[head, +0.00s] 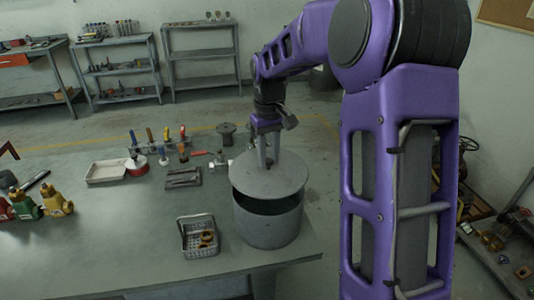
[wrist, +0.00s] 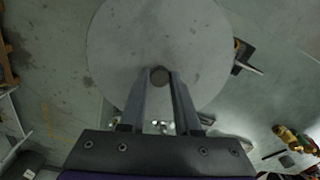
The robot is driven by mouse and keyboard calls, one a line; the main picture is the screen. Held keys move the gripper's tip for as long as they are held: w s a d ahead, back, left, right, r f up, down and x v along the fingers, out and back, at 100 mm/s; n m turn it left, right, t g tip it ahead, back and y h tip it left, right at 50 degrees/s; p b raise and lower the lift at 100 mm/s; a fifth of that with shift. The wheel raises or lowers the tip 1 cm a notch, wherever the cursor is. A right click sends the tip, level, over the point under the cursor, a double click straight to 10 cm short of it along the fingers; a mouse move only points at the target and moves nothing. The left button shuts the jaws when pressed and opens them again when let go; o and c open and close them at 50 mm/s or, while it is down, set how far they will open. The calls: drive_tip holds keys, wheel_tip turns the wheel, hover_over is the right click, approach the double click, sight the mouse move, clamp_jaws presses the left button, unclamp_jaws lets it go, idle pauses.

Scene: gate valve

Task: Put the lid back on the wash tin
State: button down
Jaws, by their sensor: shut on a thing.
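The wash tin (head: 268,227) is a grey metal drum standing upright near the front right edge of the bench. Its round grey lid (head: 268,178) is over the tin's mouth, with a dark gap showing between lid and rim at the front. My gripper (head: 268,158) is above the lid, shut on its knob. In the wrist view the lid (wrist: 160,40) fills the top middle, and my gripper's fingers (wrist: 160,80) are on either side of the round knob (wrist: 160,76). The lid hides the tin in the wrist view. Whether the lid's back edge touches the rim cannot be told.
A wire basket (head: 198,236) with brassy parts stands left of the tin. Behind are a grey tool tray (head: 183,178), a white tray (head: 105,173) and a rack of colourful-handled tools (head: 160,143). The bench front left is clear.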

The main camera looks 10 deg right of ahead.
sight(269, 171)
drive_tip(key=shift+f+b, duration=1.55)
drive_tip(key=shift+f, duration=1.2)
drive_tip(key=shift+p, duration=0.35)
drive_tip(key=shift+f, duration=0.2)
idle(0.4)
drive_tip(key=c, duration=0.5)
unclamp_jaws()
drive_tip(key=shift+c, duration=0.2)
drive_tip(key=o, duration=0.5)
